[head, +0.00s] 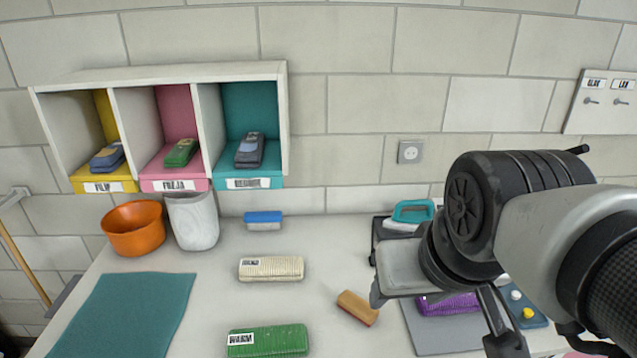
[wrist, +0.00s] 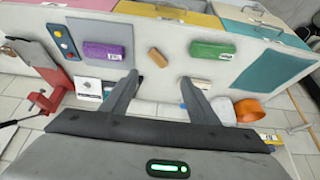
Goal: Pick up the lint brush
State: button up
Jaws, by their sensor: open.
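No brush here is labelled clearly as the lint brush, and I cannot tell which it is. A small tan and reddish-brown block or brush (head: 358,307) lies at an angle on the table; it also shows in the wrist view (wrist: 158,57), beyond my fingertips. A blue-topped brush with a pale underside (head: 263,220) lies near the wall. A teal-handled brush (head: 412,212) stands at the back right. My gripper (head: 440,322) is over the table's right side, right of the tan block. In the wrist view my gripper (wrist: 160,77) is open, with nothing held between its fingers.
A cream block (head: 271,268), a green block (head: 268,341) and a purple block (head: 448,304) lie on the table. An orange bowl (head: 133,228), white bin (head: 193,220) and teal mat (head: 130,315) are left. Cubbies (head: 160,75) hang above. Bare table surrounds the tan block.

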jog(key=shift+o, duration=0.5)
jog(key=shift+w, duration=0.1)
jog(key=n+g+b, duration=0.6)
jog(key=n+b, duration=0.2)
jog(key=n, duration=0.1)
send_over(358, 303)
notch_tip(358, 303, down, 17)
jog(key=f+b, duration=0.1)
jog(key=f, duration=1)
jog(key=shift+w+a+f+b, duration=0.1)
jog(key=shift+w+f+b, duration=0.15)
jog(key=shift+b, duration=0.1)
jog(key=f, duration=0.5)
jog(key=shift+s+f+b, duration=0.1)
jog(key=shift+s+b, duration=0.15)
jog(key=shift+b, duration=0.05)
jog(key=c, duration=1.3)
notch_tip(358, 303, up, 10)
jog(key=shift+r+p, duration=0.1)
jog(key=shift+p, duration=0.5)
jog(key=o, duration=0.6)
jog(key=c, duration=0.3)
